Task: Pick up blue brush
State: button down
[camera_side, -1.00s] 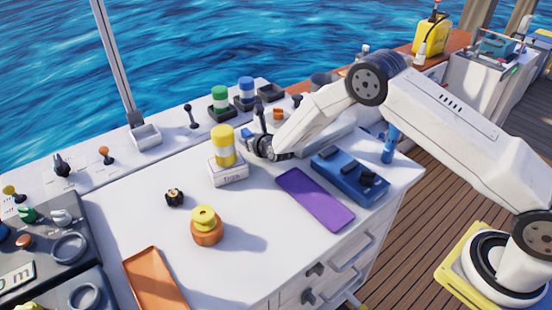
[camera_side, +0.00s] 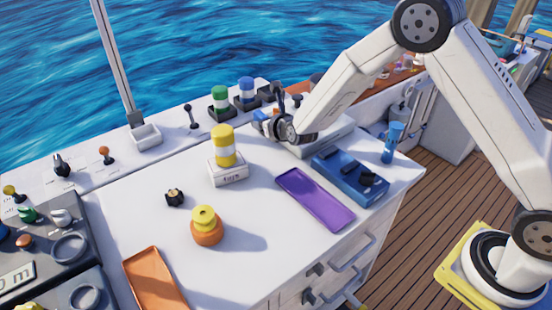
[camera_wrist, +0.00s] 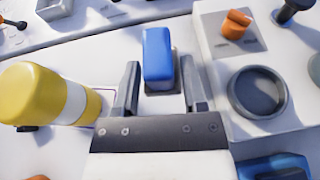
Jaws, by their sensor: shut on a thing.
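The blue brush shows in the wrist view as a blue block (camera_wrist: 158,55) with a dark part below it, between the two dark fingers of my gripper (camera_wrist: 160,88). In the side view my gripper (camera_side: 268,124) is above the back of the white counter, and a bit of the blue brush (camera_side: 258,116) shows at its fingertips. My gripper is shut on the brush. The dark fingers and wrist hide most of it in the side view.
A yellow-and-white jar (camera_side: 224,146) on a white box stands left of my gripper. Green (camera_side: 219,98) and blue (camera_side: 246,90) jars stand behind it. A purple tray (camera_side: 315,200) and a blue holder (camera_side: 350,176) lie in front. Counter space at front left holds an orange pot (camera_side: 207,228).

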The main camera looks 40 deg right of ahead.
jog(key=v, duration=0.7)
jog(key=shift+s+d+r, duration=0.3)
jog(key=shift+s+d, duration=0.05)
jog(key=shift+d, duration=0.2)
